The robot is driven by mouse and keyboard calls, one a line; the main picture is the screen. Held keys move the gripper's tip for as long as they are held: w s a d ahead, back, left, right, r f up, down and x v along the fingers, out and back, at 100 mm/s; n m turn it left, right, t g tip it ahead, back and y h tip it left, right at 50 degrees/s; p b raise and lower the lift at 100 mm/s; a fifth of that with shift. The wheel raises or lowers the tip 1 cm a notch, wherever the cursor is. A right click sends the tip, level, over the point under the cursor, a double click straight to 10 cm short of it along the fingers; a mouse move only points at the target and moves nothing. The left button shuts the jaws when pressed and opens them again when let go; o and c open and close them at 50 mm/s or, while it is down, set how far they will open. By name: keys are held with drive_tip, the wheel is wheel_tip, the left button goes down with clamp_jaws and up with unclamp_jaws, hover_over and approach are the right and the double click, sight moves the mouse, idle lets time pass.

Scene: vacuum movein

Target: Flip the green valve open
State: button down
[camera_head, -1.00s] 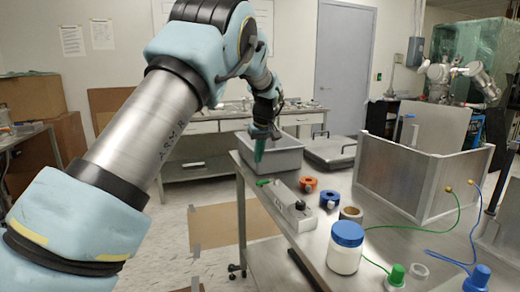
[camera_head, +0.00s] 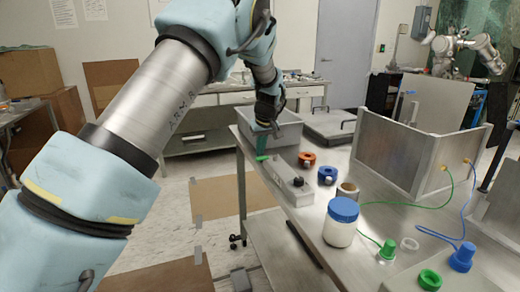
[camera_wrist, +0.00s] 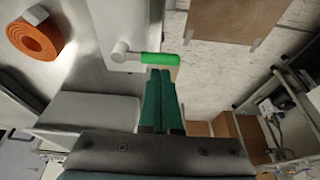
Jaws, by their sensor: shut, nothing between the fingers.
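The green valve handle (camera_wrist: 160,59) is a short green bar on a grey metal stem, in the upper middle of the wrist view. In the head view the green handle (camera_head: 262,158) shows at the far left end of a grey metal block (camera_head: 288,180) on the table edge. My gripper (camera_wrist: 161,72) has its green fingers together and empty, with the tips right at the near side of the handle; I cannot tell whether they touch it. In the head view my gripper (camera_head: 261,152) points down just above the handle.
A grey bin (camera_head: 283,133) stands just behind the valve. An orange ring (camera_head: 307,159), a blue ring (camera_head: 327,175) and a blue-lidded jar (camera_head: 341,222) stand to the right on the steel table. Floor lies left of the table edge.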

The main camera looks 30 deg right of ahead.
drive_tip(key=shift+s+a+n+y, duration=0.1)
drive_tip(key=shift+s+n+y, duration=0.3)
drive_tip(key=shift+n, duration=0.6)
drive_tip(key=n, duration=0.1)
drive_tip(key=s+n, duration=0.1)
drive_tip(key=n, duration=0.1)
drive_tip(key=shift+s+y, duration=0.25)
drive_tip(key=shift+y, duration=0.15)
drive_tip(key=n, duration=0.1)
drive_tip(key=s+n+y, duration=0.1)
drive_tip(key=n, duration=0.1)
drive_tip(key=s+n+g+p, duration=0.1)
drive_tip(key=shift+d+n, duration=0.2)
drive_tip(key=shift+n, duration=0.1)
drive_tip(key=n, duration=0.1)
drive_tip(key=s+d+n+g+y+p, duration=0.1)
drive_tip(key=n, duration=0.1)
drive_tip(key=shift+n, duration=0.3)
drive_tip(key=n, duration=0.1)
drive_tip(key=s+d+n+g, duration=0.1)
drive_tip(key=n, duration=0.1)
drive_tip(key=shift+y+p, duration=0.3)
drive_tip(key=shift+p, duration=0.1)
drive_tip(key=shift+s+d+n, duration=0.1)
drive_tip(key=shift+d+n, duration=0.05)
drive_tip(key=shift+n, duration=0.25)
drive_tip(key=shift+s+d, duration=0.15)
drive_tip(key=shift+d, duration=0.1)
